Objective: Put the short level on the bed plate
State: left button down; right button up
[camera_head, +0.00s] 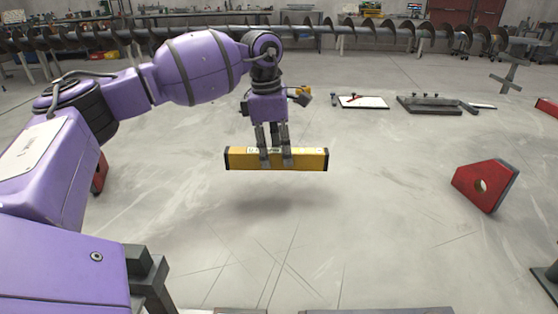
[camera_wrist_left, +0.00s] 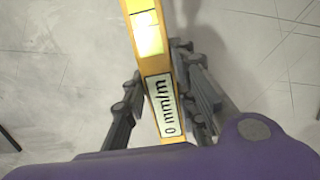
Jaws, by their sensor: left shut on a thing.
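The short level is a yellow bar (camera_head: 305,159) with black end caps, held level above the grey floor, its shadow below it. My left gripper (camera_head: 275,160) is shut on its middle from above. In the left wrist view, the level (camera_wrist_left: 148,38) runs between the fingers (camera_wrist_left: 165,105), with a bright vial window and a label reading "0 mm/m". I cannot tell for sure which thing is the bed plate; a flat dark grey plate (camera_head: 428,105) with small parts on it lies at the back right. My right gripper is not in view.
A white board (camera_head: 363,102) with small items lies left of the dark plate. A red block with a hole (camera_head: 482,186) stands at the right. A long auger (camera_head: 345,28) spans the back. Dark edges show at the bottom. Floor around the level is clear.

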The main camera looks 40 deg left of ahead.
pick_arm(q)
jog(key=shift+w+a+f, duration=0.3)
jog(key=shift+w+f, duration=0.15)
jog(key=shift+f, duration=0.2)
jog(key=shift+w+a+f, duration=0.3)
jog(key=shift+w+f, duration=0.1)
jog(key=shift+f, duration=0.2)
notch_tip(320, 180, down, 3)
jog(key=shift+w+a+f+b, duration=0.1)
jog(key=shift+a+f+b, duration=0.1)
jog(key=shift+b, duration=0.25)
jog(key=shift+d, duration=0.1)
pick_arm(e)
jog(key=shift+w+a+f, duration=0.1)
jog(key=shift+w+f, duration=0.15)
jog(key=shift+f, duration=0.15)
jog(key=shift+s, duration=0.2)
pick_arm(q)
jog(key=c, duration=1.4)
grip_release()
jog(key=shift+f, duration=0.1)
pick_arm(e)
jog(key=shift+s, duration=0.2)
